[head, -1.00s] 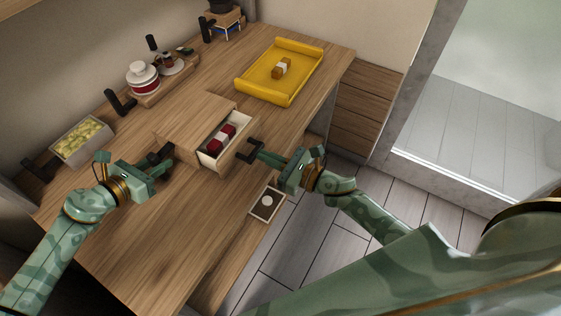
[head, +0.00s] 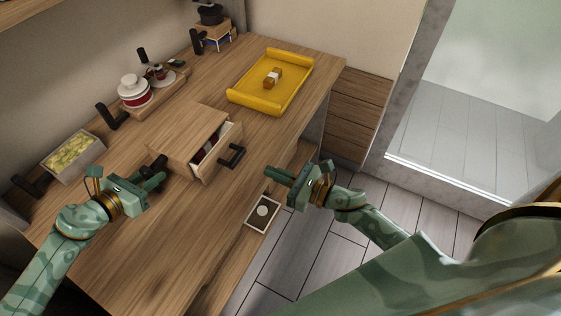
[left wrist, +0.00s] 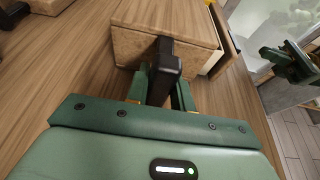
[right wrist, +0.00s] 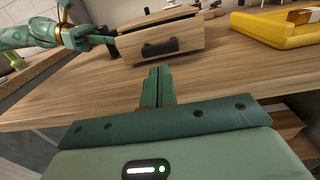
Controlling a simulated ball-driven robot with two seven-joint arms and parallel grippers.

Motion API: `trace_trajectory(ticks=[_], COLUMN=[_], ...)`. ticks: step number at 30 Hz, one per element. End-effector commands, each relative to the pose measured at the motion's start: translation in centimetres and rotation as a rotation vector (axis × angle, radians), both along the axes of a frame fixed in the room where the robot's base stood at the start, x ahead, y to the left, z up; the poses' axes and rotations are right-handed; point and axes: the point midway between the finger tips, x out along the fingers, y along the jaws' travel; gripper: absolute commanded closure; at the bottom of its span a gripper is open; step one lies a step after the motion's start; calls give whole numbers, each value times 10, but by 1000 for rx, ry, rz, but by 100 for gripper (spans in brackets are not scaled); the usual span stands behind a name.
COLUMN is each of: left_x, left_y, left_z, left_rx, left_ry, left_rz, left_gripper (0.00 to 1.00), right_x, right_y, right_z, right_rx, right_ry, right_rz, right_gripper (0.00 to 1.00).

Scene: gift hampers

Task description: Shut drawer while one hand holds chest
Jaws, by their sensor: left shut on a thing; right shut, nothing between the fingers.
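The wooden chest (head: 185,125) stands on the table; it also shows in the left wrist view (left wrist: 150,12). Its drawer (head: 208,168) is partly open, with a red and white thing (head: 205,150) inside, partly hidden. A black handle (head: 235,155) is on the drawer front; in the right wrist view the handle (right wrist: 160,48) faces me. My left gripper (head: 160,176) is shut on a black handle (left wrist: 166,68) on the chest's side. My right gripper (head: 268,172) is shut and empty, apart from the drawer handle, out past the table's edge.
A yellow tray (head: 238,98) with a small brown and white block (head: 273,77) lies further back. A box of yellow-green pieces (head: 72,152) and a red and white jar (head: 135,92) stand along the wall side.

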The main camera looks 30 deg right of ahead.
Motion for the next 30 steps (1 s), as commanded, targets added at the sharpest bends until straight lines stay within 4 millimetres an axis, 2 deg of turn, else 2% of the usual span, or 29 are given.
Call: trace_trajectory(ticks=[3, 8, 11, 13, 16, 19, 21, 24, 26, 30], left_x=[-1, -1, -1, -1, -1, -1, -1, 0, 0, 0], left_y=[-1, -1, -1, -1, 0, 0, 0, 0, 0, 0], left_z=[-1, -1, -1, -1, -1, -1, -1, 0, -1, -1], left_rx=[0, 0, 0, 0, 0, 0, 0, 0, 0, 0], left_ry=[2, 2, 2, 2, 1, 1, 1, 2, 2, 1], left_rz=[-2, -2, -2, -2, -2, -2, -2, -1, -1, 0], left_gripper=[100, 100, 100, 100, 100, 100, 100, 100, 100, 100], right_x=[-24, -44, -48, -40, -17, 0, 5, 2, -4, -28], right_y=[-17, -33, -38, -43, -39, -15, 0, 9, 5, -16], right_z=[-1, -1, 2, 11, 38, 83, 109, 126, 122, 92], right_rx=[-2, 0, -1, -12, -73, -130, -171, -228, -258, -308], right_ry=[4, 3, -6, -33, -108, -197, -214, -148, -60, 196], right_rz=[0, 0, 0, 3, 81, 223, 290, 319, 298, 185], right_gripper=[100, 100, 100, 100, 100, 100, 100, 100, 100, 100])
